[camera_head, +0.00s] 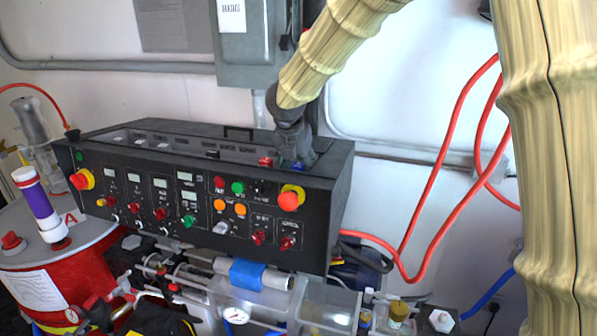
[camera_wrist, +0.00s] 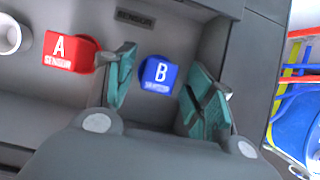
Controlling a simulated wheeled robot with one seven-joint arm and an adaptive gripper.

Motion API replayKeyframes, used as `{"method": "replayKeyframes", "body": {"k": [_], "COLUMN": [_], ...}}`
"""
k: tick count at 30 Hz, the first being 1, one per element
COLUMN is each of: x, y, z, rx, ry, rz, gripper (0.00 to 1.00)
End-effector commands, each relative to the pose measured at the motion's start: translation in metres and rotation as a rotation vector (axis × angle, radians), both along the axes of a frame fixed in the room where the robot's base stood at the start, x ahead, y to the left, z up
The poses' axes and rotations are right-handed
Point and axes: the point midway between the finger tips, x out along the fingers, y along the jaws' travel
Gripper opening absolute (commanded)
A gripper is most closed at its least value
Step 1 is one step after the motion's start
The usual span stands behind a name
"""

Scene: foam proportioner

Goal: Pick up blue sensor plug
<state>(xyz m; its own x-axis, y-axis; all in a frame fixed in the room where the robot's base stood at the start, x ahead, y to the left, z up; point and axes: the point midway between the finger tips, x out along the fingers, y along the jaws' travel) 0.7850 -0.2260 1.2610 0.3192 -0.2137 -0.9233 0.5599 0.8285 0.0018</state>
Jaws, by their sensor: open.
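The blue sensor plug (camera_wrist: 157,75), marked "B", sits in the recessed top of the black control box. In the wrist view it lies between the two spread fingers of my gripper (camera_wrist: 160,92), with a gap to the finger on the right and the left finger close beside it. A red sensor plug (camera_wrist: 70,51), marked "A", is just left of my left finger.
The black control box (camera_head: 200,190) has a raised rim around the recess, close to the right of my gripper. A white round part (camera_wrist: 10,38) lies left of the red plug. Red hoses (camera_head: 440,170) hang along the wall at right.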

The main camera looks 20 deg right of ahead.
Motion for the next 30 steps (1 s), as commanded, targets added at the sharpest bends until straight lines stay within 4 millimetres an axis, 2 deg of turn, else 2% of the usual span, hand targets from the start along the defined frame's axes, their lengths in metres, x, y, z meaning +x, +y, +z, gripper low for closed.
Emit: {"method": "replayKeyframes", "body": {"k": [1, 2, 9, 18, 22, 26, 30], "x": [0.000, 0.000, 0.000, 0.000, 0.001, 0.001, 0.001], "y": [0.000, 0.000, 0.000, 0.000, 0.001, 0.000, 0.000], "z": [0.000, 0.000, 0.000, 0.001, 0.008, 0.026, 0.055], "rx": [0.000, 0.000, 0.000, 0.000, 0.001, 0.003, 0.004], "ry": [0.000, 0.000, 0.000, 0.000, -0.002, -0.004, -0.006], "rz": [0.000, 0.000, 0.000, 0.000, 0.000, 0.000, 0.000], "gripper": [0.54, 0.48, 0.04, 0.04, 0.04, 0.04, 0.04]}}
